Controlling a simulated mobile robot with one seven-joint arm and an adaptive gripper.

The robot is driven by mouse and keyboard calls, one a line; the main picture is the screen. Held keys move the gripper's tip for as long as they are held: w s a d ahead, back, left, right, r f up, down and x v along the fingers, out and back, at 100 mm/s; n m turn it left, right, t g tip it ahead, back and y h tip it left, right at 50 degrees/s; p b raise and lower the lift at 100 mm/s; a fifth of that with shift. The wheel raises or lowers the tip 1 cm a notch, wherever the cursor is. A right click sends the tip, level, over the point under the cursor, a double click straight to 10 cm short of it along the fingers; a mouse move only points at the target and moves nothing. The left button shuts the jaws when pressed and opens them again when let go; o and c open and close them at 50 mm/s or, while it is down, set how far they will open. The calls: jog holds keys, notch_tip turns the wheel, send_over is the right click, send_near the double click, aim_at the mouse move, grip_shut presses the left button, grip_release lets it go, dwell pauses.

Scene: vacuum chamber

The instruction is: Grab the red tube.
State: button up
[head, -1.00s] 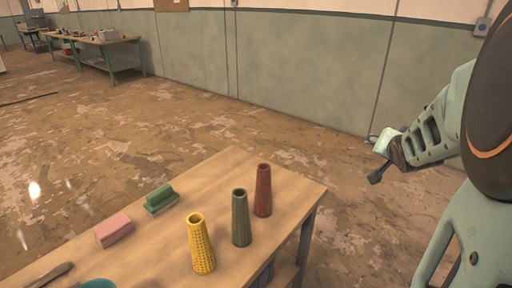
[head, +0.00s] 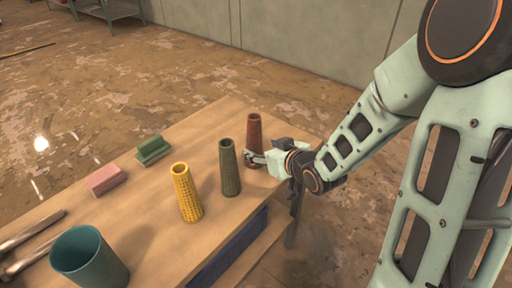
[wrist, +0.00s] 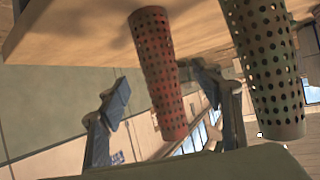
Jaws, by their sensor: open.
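The red tube (head: 254,138) stands upright near the far right corner of the wooden table. It is tapered and perforated, and it also shows in the wrist view (wrist: 158,75), where the picture is upside down. My gripper (head: 255,157) is at the red tube's lower part, reaching in from the right. In the wrist view its two fingers (wrist: 165,100) are apart, with the red tube showing between them. My gripper is open; I cannot tell if a finger touches the tube.
A green tube (head: 230,168) stands close beside the red one, and it also shows in the wrist view (wrist: 268,70). A yellow tube (head: 186,192) is further left. Pink (head: 105,179) and green (head: 153,150) blocks, a teal cup (head: 90,258) and tools (head: 30,240) lie on the table (head: 150,235).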

aim_at(258, 147)
jog(key=shift+b+x, duration=0.3)
jog(key=shift+x, duration=3.15)
jog(key=shift+d, duration=0.1)
jog(key=c, duration=1.3)
